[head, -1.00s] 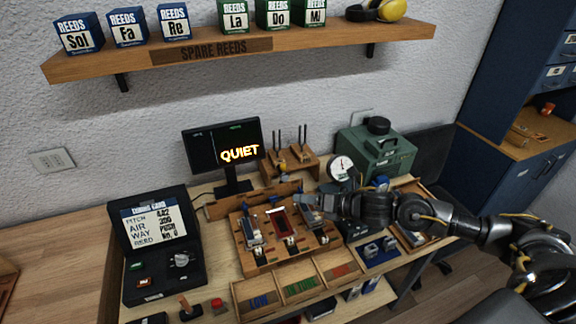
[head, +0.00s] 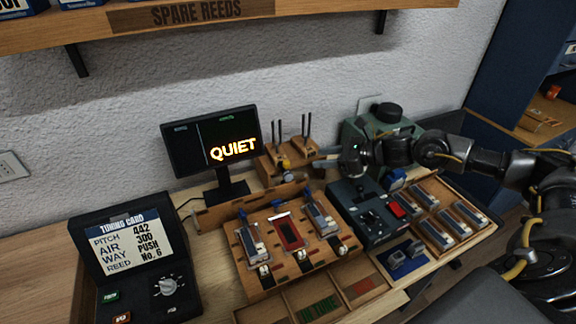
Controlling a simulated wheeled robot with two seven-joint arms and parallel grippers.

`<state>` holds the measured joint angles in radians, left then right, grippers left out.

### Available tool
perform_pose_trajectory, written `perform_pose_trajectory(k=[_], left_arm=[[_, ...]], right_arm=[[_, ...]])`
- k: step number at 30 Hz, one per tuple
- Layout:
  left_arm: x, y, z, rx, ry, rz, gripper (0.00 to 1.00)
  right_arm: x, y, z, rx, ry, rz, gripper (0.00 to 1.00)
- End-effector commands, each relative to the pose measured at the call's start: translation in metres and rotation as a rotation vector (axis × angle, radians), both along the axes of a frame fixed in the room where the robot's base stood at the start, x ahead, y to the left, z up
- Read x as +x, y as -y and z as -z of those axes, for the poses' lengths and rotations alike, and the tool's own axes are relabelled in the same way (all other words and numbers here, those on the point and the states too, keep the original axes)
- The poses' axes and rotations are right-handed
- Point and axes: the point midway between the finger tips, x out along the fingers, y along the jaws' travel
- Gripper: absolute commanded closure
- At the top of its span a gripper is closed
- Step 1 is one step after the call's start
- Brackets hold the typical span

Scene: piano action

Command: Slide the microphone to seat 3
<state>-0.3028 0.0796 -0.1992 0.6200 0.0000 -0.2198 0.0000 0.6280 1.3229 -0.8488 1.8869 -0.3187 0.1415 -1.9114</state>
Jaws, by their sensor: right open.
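A wooden block (head: 246,274) on the bench holds three upright-slot pieces: a left grey reed (head: 253,243), a red middle piece (head: 289,233) and a right grey reed (head: 322,218). Small blue parts (head: 243,217) show along its back edge, by a wooden rail (head: 222,217). I cannot tell which small part is the microphone, nor read any seat numbers. My right gripper (head: 349,164) is open and seems empty, above and behind the block's right side, clear of the reeds. My left gripper is out of view.
A monitor (head: 190,150) reading QUIET stands behind the block. A tuning card case (head: 125,236) is at left. A dark device (head: 366,228), a tray (head: 490,228) of several reeds and a green machine (head: 400,130) are at right. A wooden stand (head: 268,171) with rods is behind.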

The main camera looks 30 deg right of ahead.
Motion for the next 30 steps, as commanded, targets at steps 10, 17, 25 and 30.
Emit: perform_pose_trajectory(k=[10, 17, 25, 30], left_arm=[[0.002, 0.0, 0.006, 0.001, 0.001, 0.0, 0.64], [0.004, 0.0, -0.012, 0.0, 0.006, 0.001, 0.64], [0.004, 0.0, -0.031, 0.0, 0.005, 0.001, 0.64], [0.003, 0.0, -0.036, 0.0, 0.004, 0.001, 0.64]], right_arm=[[-0.001, 0.003, 0.01, 0.003, 0.0, 0.012, 0.57], [0.023, -0.019, 0.019, 0.005, 0.0, 0.01, 0.57], [0.057, -0.049, 0.038, 0.003, 0.0, 0.009, 0.57], [0.068, -0.059, 0.047, 0.002, -0.001, 0.008, 0.57]])
